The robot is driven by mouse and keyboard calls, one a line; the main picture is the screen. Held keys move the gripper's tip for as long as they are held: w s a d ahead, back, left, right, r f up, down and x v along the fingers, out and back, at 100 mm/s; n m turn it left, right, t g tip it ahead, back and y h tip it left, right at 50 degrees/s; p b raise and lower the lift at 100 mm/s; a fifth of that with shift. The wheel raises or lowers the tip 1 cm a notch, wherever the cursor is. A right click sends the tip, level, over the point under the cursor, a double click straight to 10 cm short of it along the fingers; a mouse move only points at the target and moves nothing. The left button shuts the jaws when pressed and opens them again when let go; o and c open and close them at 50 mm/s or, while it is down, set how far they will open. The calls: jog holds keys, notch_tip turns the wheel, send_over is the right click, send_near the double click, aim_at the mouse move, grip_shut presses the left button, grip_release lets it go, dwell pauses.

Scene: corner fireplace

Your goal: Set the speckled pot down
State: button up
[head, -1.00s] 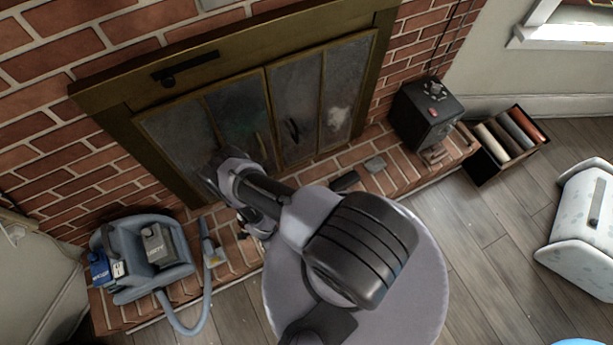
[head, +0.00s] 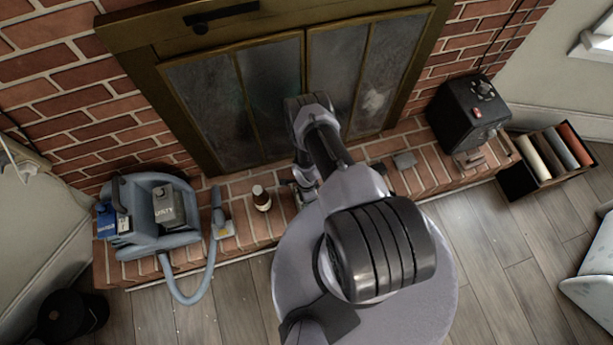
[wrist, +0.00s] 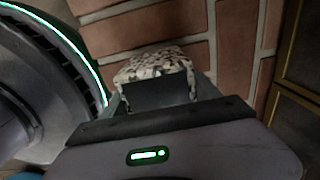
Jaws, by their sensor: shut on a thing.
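My gripper (wrist: 160,88) is shut on the speckled pot (wrist: 157,62), a small block-like thing with white, brown and dark speckles. In the wrist view the pot sits between the jaws, in front of red brick. I cannot tell whether it touches the brick. In the head view my gripper (head: 303,184) is low over the middle of the brick hearth (head: 240,212), in front of the fireplace doors. The pot is hidden there behind my arm.
A blue-grey carpet cleaner (head: 153,215) with a hose is further left.

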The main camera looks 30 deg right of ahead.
jog(key=o, duration=2)
jog(key=shift+f, duration=0.1)
jog(key=shift+c, duration=0.2)
notch_tip(320, 180, up, 12)
jog(key=p, duration=0.6)
jog(key=shift+r, duration=0.2)
jog(key=shift+s, duration=0.15)
